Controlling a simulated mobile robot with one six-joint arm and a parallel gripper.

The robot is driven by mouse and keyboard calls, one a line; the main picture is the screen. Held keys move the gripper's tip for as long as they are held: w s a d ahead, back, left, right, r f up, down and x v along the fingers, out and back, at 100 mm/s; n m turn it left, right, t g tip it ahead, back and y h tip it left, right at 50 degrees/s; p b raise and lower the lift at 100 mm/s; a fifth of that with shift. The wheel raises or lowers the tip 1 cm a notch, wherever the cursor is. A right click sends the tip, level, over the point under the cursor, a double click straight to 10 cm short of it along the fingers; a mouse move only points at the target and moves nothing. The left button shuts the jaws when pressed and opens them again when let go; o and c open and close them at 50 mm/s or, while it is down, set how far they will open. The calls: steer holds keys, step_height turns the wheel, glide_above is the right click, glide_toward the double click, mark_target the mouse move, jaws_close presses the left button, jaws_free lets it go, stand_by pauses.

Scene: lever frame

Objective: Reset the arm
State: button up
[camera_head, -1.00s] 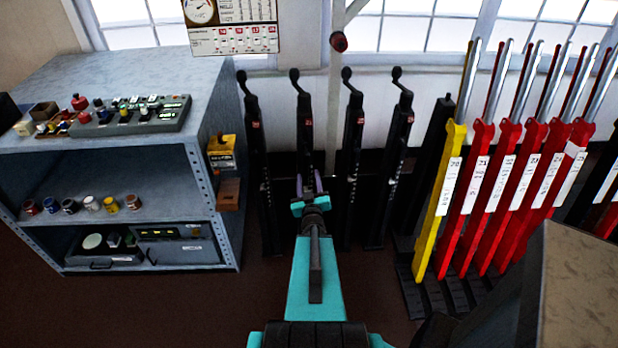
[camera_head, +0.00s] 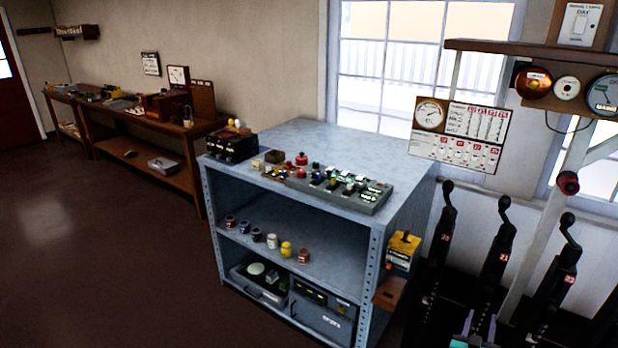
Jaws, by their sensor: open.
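My gripper (camera_head: 477,325) shows only in part at the bottom edge, right of centre. Its two fingers point up and stand apart, with nothing seen between them. The rest of my arm is out of the picture. My gripper appears in front of the lower parts of the black levers. These levers (camera_head: 497,258) stand upright in a row at the right, with small red number plates and crank-like tops. Their lower ends are cut off by the picture edge.
A grey metal shelf unit (camera_head: 300,145) stands left of the levers, with a control box (camera_head: 340,190) and jars. A wooden bench (camera_head: 150,125) runs along the back left wall. A post and instrument shelf (camera_head: 530,52) rise at the right. Open brown floor lies at the left.

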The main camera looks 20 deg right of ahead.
steer(key=w+a+f+n+t+y, duration=0.2)
steer(key=w+a+y, duration=0.1)
steer(key=w+a, duration=0.65)
steer(key=w+a+f+n+t+y, duration=0.2)
steer(key=w+a+f+y, duration=0.1)
steer(key=w+a, duration=0.65)
steer(key=w+a+f+n+g+y+b, duration=0.1)
steer(key=a+f+n+g+y, duration=0.15)
steer(key=a+f, duration=0.55)
steer(key=w+a+f+n+g+y, duration=0.1)
steer(key=w+a+f+y, duration=0.3)
steer(key=a, duration=0.9)
steer(key=s+a+f+n+g+y, duration=0.1)
steer(key=s+a+f+g+y, duration=0.1)
steer(key=s+a+f+g, duration=0.95)
steer(key=s+a+g, duration=0.2)
steer(key=s, duration=0.9)
steer(key=s+a+g, duration=0.2)
steer(key=s+g, duration=0.1)
steer(key=s, duration=0.9)
steer(key=shift+s+a+f+m, duration=0.15)
steer(key=shift+a+m, duration=0.05)
steer(key=shift+m, duration=0.15)
